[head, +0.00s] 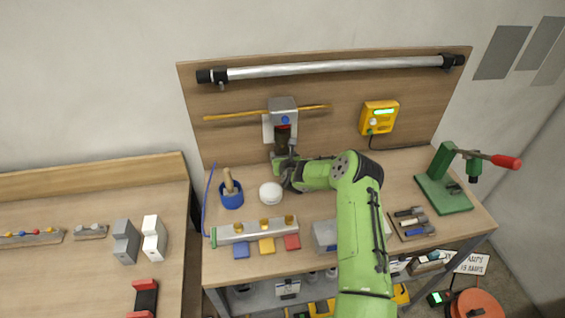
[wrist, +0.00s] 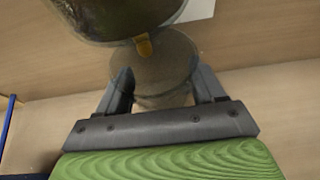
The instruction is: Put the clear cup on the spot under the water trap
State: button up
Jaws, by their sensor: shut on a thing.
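The water trap (head: 283,122) is a grey wall unit with a blue button and a dark bowl below it, on the wooden back panel. In the wrist view its rounded bowl (wrist: 110,18) fills the top, with a small amber drain (wrist: 144,45) at its bottom. The clear cup (wrist: 152,78) is a smoky see-through round shape between the fingers of my gripper (wrist: 165,88). The gripper is shut on it, and the drain appears over the cup's far part. In the head view my gripper (head: 289,165) is just below the trap; cup and spot cannot be clearly made out there.
A white ball-like thing (head: 270,193) and a blue mortar with pestle (head: 231,195) stand left of my gripper. A grey rail (head: 257,229) with brass knobs lies in front. A yellow box (head: 379,117) hangs on the panel; a green press (head: 448,185) stands right.

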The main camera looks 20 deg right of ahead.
jog(key=shift+a+f, duration=0.1)
jog(key=shift+f, duration=1.85)
jog(key=o, duration=1)
jog(key=shift+w, duration=0.1)
jog(key=shift+o, duration=0.2)
jog(key=shift+r, duration=0.1)
